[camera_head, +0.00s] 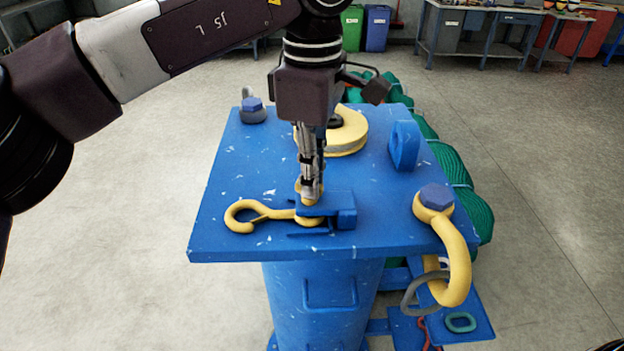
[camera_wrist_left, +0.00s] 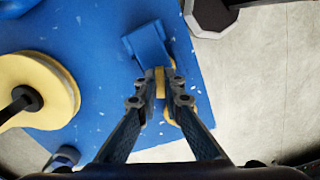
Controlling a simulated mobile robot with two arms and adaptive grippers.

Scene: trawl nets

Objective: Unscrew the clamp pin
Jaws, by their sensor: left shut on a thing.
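My left gripper (camera_head: 310,193) points straight down over the blue clamp (camera_head: 340,208) on the blue table. Its fingers are shut on the yellow clamp pin (camera_head: 309,201), whose upper part is mostly hidden by the fingertips. In the left wrist view the fingers of the left gripper (camera_wrist_left: 160,101) stand on either side of the yellow pin (camera_wrist_left: 160,80), beside the blue clamp block (camera_wrist_left: 148,43). A yellow hook (camera_head: 242,215) lies flat on the table, its shank running to the clamp under the gripper. My right gripper is not in view.
The blue table (camera_head: 225,190) carries a yellow wheel (camera_head: 350,136) behind the gripper, a blue upright lug (camera_head: 404,146) and a blue-headed bolt with a yellow shackle (camera_head: 455,262) at the right. Green netting (camera_head: 470,205) lies behind.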

